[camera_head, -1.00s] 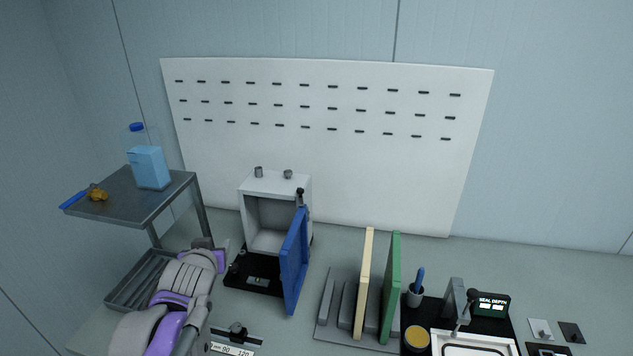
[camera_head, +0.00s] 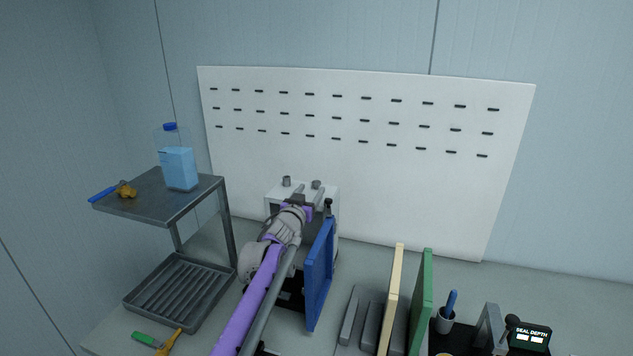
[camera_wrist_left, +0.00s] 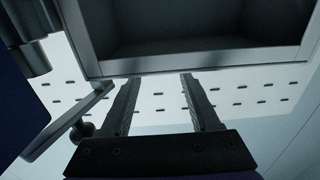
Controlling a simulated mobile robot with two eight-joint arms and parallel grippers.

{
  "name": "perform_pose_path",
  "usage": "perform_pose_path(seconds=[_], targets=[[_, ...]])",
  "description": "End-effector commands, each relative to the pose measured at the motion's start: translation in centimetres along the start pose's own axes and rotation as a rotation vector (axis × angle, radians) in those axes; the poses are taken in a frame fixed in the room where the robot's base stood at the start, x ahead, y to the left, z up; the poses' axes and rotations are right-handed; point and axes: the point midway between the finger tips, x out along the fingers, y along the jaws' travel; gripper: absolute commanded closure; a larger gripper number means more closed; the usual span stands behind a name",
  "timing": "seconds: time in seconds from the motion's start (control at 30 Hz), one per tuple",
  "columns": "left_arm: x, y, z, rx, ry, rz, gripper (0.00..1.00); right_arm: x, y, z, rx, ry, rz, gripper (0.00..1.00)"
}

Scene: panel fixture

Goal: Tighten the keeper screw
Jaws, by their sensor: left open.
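The white box (camera_head: 331,198) stands against the pegboard with its blue door (camera_head: 319,273) swung open toward me. A dark knob (camera_head: 328,206) sits at the door's upper corner. My left gripper (camera_head: 308,194) is at the front of the box, left of the door, and its arm hides most of the opening. In the left wrist view the gripper (camera_wrist_left: 160,78) is open, with nothing between its fingers. The box's frame (camera_wrist_left: 200,62) lies just beyond the fingertips there. A bar (camera_wrist_left: 68,122) and a round knob (camera_wrist_left: 84,130) show left of the fingers. I cannot make out the keeper screw.
A cart (camera_head: 158,197) with a blue bottle (camera_head: 178,165) stands at left. Cream (camera_head: 393,296) and green (camera_head: 421,300) panels stand right of the door. A seal-depth display (camera_head: 529,337) is at lower right. Small green- and yellow-handled tools lie at lower left.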

Motion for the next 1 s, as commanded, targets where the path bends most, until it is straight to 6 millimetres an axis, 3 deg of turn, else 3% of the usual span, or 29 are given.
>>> perform_pose_path(seconds=[0.2,0.4,0.87,0.9,1.0], targets=[[3.5,0.0,-0.2,0.001,0.001,0.000,0.38,-1.0,0.0,-0.8,0.000,0.005,0.000,0.38],[5.4,0.0,-0.2,0.001,0.000,-0.001,0.38,-1.7,0.0,-1.3,0.000,0.009,0.000,0.38],[6.3,0.0,0.0,0.001,-0.001,-0.001,0.38,-1.9,0.0,-1.5,0.000,0.011,0.000,0.38],[6.3,0.0,0.0,0.001,-0.001,-0.001,0.39,-1.9,0.0,-1.5,0.000,0.011,0.000,0.38],[6.2,0.0,0.0,0.001,-0.001,-0.001,0.57,-1.9,0.0,-1.5,0.000,0.011,0.000,0.38]])
